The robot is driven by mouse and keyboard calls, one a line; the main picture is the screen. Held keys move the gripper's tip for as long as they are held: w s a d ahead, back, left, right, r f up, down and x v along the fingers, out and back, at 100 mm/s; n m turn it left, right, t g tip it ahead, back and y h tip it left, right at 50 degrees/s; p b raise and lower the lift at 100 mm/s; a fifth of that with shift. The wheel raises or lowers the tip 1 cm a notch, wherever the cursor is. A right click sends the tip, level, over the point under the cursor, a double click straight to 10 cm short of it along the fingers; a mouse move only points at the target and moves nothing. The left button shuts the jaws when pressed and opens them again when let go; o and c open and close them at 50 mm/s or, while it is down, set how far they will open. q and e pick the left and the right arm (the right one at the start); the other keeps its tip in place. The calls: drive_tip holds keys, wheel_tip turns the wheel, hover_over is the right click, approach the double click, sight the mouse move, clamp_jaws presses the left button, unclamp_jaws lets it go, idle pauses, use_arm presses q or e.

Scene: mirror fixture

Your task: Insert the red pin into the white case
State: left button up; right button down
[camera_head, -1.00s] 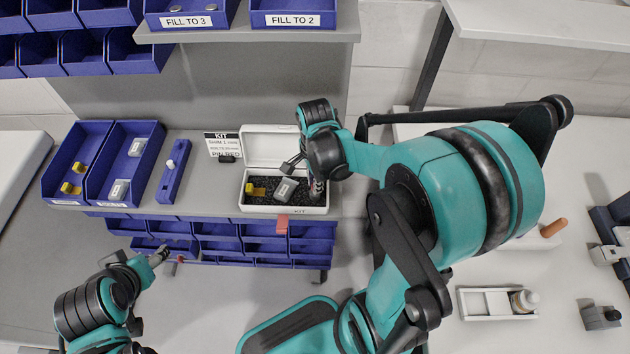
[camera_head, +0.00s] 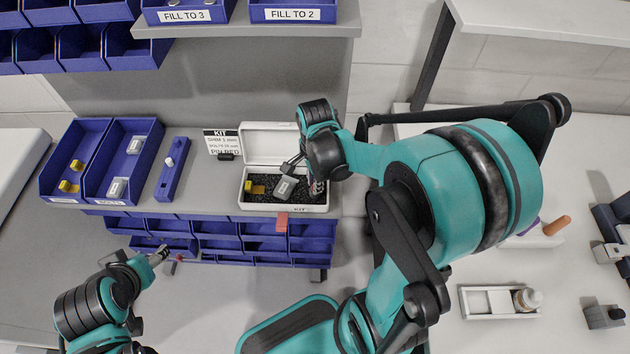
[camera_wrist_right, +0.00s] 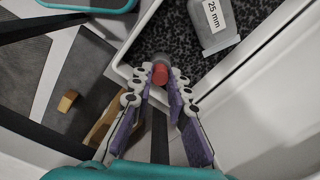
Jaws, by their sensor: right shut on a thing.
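The white case (camera_head: 243,207) stands open on the shelf in the head view, its lid tilted up at the back and dark foam inside. My right gripper (camera_head: 317,187) is at the case's right end. In the right wrist view, its fingertips (camera_wrist_right: 161,80) are shut on the red pin (camera_wrist_right: 160,73), red end towards the camera, with a grey part beyond it. The pin is over the corner of the case; its lower end is hidden. My left gripper (camera_head: 160,255) is below the shelf, its jaws too small to judge.
Blue bins (camera_head: 123,160) and a narrow blue holder (camera_head: 172,170) stand left of the case. A kit card (camera_head: 222,143) stands beside it. A white tray (camera_head: 490,302) is on the right table.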

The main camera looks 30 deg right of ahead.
drive_tip(key=c, duration=1)
unclamp_jaws()
wheel_tip(320, 180, up, 6)
drive_tip(key=p, duration=0.5)
drive_tip(key=shift+r, duration=0.1)
drive_tip(key=s+a+r+n+t, duration=0.1)
drive_tip(key=a+r+n+t, duration=0.1)
drive_tip(key=n, duration=0.4)
drive_tip(key=s+a+r+n+t, duration=0.2)
drive_tip(key=r+n, duration=0.2)
drive_tip(key=n, duration=0.2)
drive_tip(key=s+a+r+n+t, duration=0.2)
drive_tip(key=a+r+n+t, duration=0.1)
drive_tip(key=n, duration=0.4)
drive_tip(key=shift+r, duration=0.25)
